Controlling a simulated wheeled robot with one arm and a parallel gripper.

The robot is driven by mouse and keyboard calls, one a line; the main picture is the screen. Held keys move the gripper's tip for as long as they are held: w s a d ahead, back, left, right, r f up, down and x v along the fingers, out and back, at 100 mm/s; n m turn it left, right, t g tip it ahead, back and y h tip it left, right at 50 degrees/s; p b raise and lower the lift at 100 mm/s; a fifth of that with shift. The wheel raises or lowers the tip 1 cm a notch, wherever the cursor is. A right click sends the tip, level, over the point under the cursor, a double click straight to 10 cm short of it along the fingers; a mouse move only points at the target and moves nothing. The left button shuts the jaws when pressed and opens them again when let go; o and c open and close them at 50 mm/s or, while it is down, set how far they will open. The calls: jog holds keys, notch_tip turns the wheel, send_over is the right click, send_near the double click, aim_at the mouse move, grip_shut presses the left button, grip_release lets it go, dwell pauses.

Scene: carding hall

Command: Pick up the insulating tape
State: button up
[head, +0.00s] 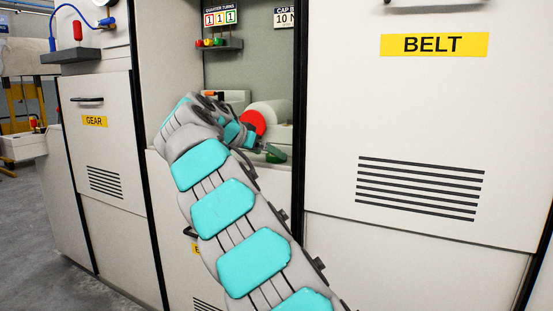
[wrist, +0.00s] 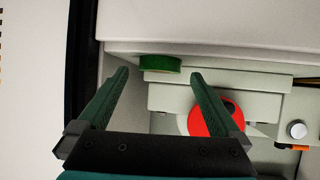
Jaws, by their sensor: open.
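A green roll, which looks like the insulating tape (wrist: 160,63), shows in the wrist view at the edge of a pale surface. It lies just ahead of the fingertips and in line with the gap between them. My gripper (wrist: 159,74) is open, with a dark green finger on each side and nothing between them. In the head view my arm reaches into the open recess of the machine, and my gripper (head: 270,151) is partly hidden behind the wrist. I cannot make out the tape clearly there.
A red disc (wrist: 222,119) on a pale roller sits close to the right finger; the disc (head: 254,121) also shows in the head view. A silver knob (wrist: 297,130) is further right. The BELT panel (head: 420,120) and GEAR panel (head: 103,160) flank the recess.

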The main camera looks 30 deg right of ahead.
jog(key=x, duration=0.2)
jog(key=shift+w+d+f, duration=0.1)
jog(key=shift+d, duration=0.1)
jog(key=c, duration=1.3)
jog(key=shift+o, duration=0.2)
